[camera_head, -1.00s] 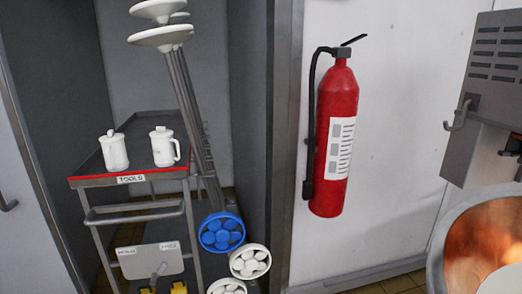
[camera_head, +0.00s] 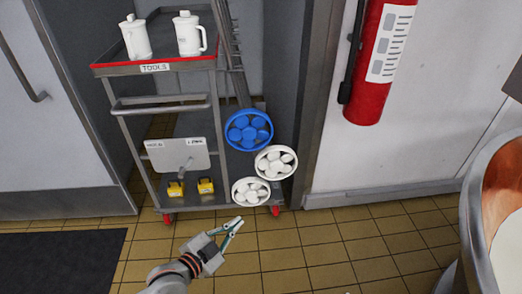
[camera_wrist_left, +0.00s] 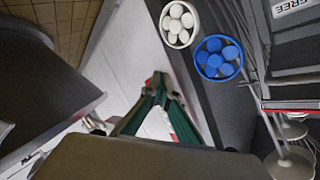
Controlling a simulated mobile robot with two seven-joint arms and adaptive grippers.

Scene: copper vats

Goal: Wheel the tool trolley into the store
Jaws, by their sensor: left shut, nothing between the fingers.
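The tool trolley (camera_head: 120,71) is a grey metal frame with a red-edged top and a TOOLS label. It stands upright on red castors in a grey-walled opening, and its rear is hidden in the recess. A bar handle (camera_head: 163,108) crosses its front below the top. Two white jugs (camera_head: 187,36) stand on top. Long-handled tools with a blue disc head (camera_head: 248,130) and white disc heads (camera_head: 275,162) lean at its right side. My left gripper (camera_head: 238,222) is shut and empty, low in front of the trolley, apart from it. Its green fingers show in the left wrist view (camera_wrist_left: 160,78).
A grey door (camera_head: 62,110) with a handle is at the left. A red fire extinguisher (camera_head: 376,65) hangs on the white wall at the right. A copper vat (camera_head: 500,200) stands at the right edge. A dark mat (camera_head: 60,262) lies front left. The tiled floor between is clear.

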